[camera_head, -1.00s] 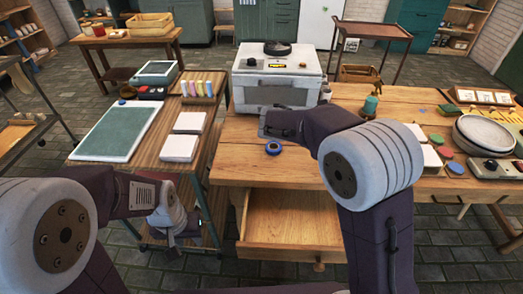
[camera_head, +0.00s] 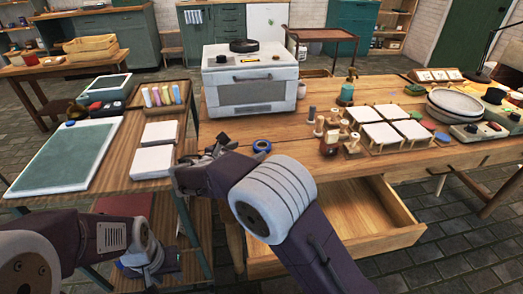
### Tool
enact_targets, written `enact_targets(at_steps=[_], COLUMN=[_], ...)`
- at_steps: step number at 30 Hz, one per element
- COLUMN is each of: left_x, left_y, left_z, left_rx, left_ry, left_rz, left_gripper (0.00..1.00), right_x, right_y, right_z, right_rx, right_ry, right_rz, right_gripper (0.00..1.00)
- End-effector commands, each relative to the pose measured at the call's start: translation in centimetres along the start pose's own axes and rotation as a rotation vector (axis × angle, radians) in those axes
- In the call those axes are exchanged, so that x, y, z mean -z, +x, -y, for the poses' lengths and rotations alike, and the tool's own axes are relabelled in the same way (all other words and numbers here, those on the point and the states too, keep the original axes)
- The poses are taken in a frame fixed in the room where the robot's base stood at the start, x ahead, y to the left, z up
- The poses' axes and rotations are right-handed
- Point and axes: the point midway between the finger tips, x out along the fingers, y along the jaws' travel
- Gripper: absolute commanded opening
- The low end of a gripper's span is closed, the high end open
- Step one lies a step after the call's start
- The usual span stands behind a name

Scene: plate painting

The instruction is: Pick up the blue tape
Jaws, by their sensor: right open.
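The blue tape (camera_head: 262,146) is a small blue ring lying on the wooden workbench (camera_head: 330,178), near its front-left edge and in front of the white oven. My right gripper (camera_head: 192,166) is left of the tape and apart from it, over the gap between the bench and the left table. Its jaws are open with nothing seen between them. My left gripper (camera_head: 158,262) hangs low at the lower left, below the left table top. Its fingers are too unclear to judge.
The white oven (camera_head: 252,95) stands behind the tape. Wooden pegs (camera_head: 330,143) and white tiles (camera_head: 380,136) lie to the right. An open drawer (camera_head: 365,215) juts out below the bench. The left table holds a green mat (camera_head: 65,158) and white tiles (camera_head: 153,162).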

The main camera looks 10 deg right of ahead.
Motion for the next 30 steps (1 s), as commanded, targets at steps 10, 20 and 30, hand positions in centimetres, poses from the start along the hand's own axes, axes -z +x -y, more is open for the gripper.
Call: enact_targets(at_steps=[10, 20, 30], left_x=[-0.2, -0.4, -0.4], left_y=[2.1, 3.6, 3.5], left_z=[0.0, 0.1, 0.1], left_rx=[0.000, 0.000, 0.000], left_ry=[0.000, 0.000, 0.000], left_rz=[0.000, 0.000, 0.000], left_gripper=[0.36, 0.36, 0.36], right_x=[0.4, 0.0, 0.0], right_y=[4.2, 8.3, 8.2], right_z=[0.3, 0.5, 0.4], right_rx=[0.004, 0.002, 0.001], right_ry=[0.001, 0.000, 0.001], right_rz=[0.000, 0.000, 0.000], right_gripper=[0.80, 0.80, 0.30])
